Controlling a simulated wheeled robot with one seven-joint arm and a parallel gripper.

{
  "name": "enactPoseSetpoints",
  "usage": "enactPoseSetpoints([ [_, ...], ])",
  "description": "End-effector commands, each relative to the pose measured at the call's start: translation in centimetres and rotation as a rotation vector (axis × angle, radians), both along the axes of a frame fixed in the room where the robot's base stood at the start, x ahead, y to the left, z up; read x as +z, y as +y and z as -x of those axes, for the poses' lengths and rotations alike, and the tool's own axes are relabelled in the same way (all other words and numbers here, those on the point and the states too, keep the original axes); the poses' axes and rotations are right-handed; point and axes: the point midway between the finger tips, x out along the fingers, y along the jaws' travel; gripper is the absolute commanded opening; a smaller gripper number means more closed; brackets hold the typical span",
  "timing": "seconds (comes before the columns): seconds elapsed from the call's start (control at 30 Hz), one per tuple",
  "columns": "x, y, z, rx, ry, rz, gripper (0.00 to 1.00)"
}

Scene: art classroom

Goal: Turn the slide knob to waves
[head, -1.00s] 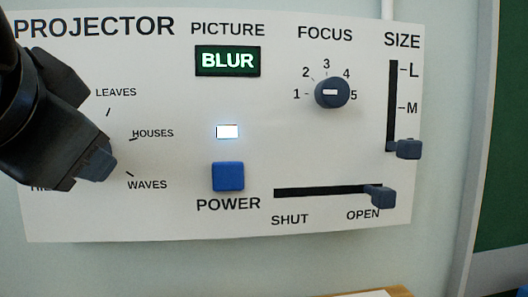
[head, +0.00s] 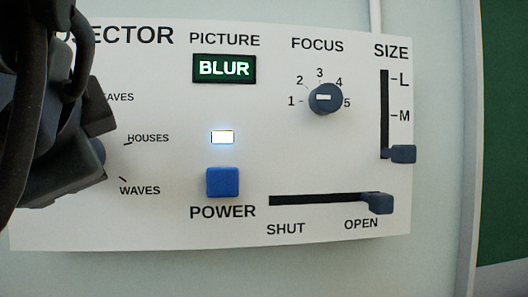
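The slide knob (head: 99,151) is at the panel's left, mostly hidden behind my gripper; only a bluish edge shows and its pointer cannot be seen. The labels HOUSES (head: 148,138) and WAVES (head: 140,190), with their tick marks, show to its right. LEAVES is partly covered. My gripper (head: 88,150) is dark and blurred, at the knob from the front. Its fingers overlap the knob in the picture; whether they are closed on it cannot be told.
The white projector panel (head: 300,150) also bears a lit BLUR display (head: 224,69), a blue power button (head: 222,182), a focus knob (head: 325,98), a size slider (head: 402,154) and a shutter slider (head: 378,203) at OPEN. The wall below is clear.

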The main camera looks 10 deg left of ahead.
Motion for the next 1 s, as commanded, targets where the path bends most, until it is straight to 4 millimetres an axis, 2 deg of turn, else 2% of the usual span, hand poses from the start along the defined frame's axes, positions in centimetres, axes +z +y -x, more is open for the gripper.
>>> enactPoseSetpoints([
  [0.33, -0.23, -0.07, -0.11, -0.003, 0.006, 0.001, 0.20],
  [0.37, -0.23, -0.07, -0.11, -0.003, 0.006, 0.001, 0.53],
  [0.6, -0.12, -0.04, -0.07, -0.002, 0.003, 0.000, 0.75],
  [1.0, 0.13, -0.04, -0.27, -0.002, 0.001, 0.000, 0.75],
])
